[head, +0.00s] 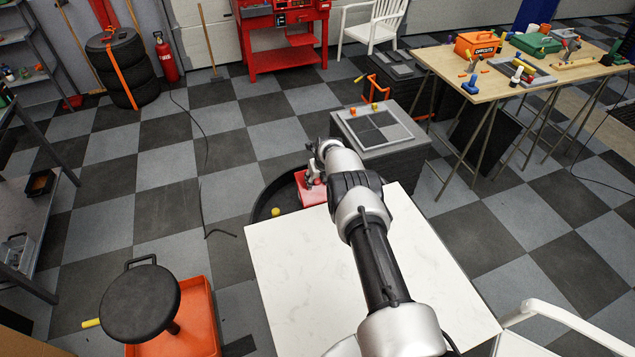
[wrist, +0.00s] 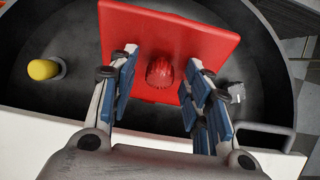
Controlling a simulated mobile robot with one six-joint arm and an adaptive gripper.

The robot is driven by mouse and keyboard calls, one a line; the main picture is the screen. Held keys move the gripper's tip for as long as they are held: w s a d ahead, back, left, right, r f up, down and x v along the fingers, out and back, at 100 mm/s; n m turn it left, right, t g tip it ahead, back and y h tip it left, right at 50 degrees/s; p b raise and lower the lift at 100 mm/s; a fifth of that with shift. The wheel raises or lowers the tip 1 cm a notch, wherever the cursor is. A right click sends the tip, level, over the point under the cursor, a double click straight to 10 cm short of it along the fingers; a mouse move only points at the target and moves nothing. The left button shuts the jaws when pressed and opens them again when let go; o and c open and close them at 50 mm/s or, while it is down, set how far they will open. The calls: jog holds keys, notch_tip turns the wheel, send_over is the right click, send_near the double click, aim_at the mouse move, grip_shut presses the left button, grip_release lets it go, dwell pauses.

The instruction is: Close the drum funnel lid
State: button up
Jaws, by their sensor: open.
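A red square lid (wrist: 205,40) with a round red knob (wrist: 160,72) shows in the wrist view, over the dark round drum funnel (wrist: 75,30). I cannot tell whether the lid is raised or lies flat. My gripper (wrist: 161,62) is open, its blue-padded fingers on either side of the knob, with gaps visible. In the head view, my gripper (head: 314,178) is over the red lid (head: 312,196), beside the black funnel rim (head: 258,196). My arm and the white top hide part of the funnel.
A yellow cylinder (wrist: 44,69) stands in the funnel, left of the lid. A white top (head: 300,290) lies in front of the funnel. A grey box (head: 388,128) stands just behind it to the right. An orange base with a black stool (head: 140,303) is at lower left.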

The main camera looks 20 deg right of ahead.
jog(key=shift+c, duration=0.2)
grip_shut()
dwell(0.5)
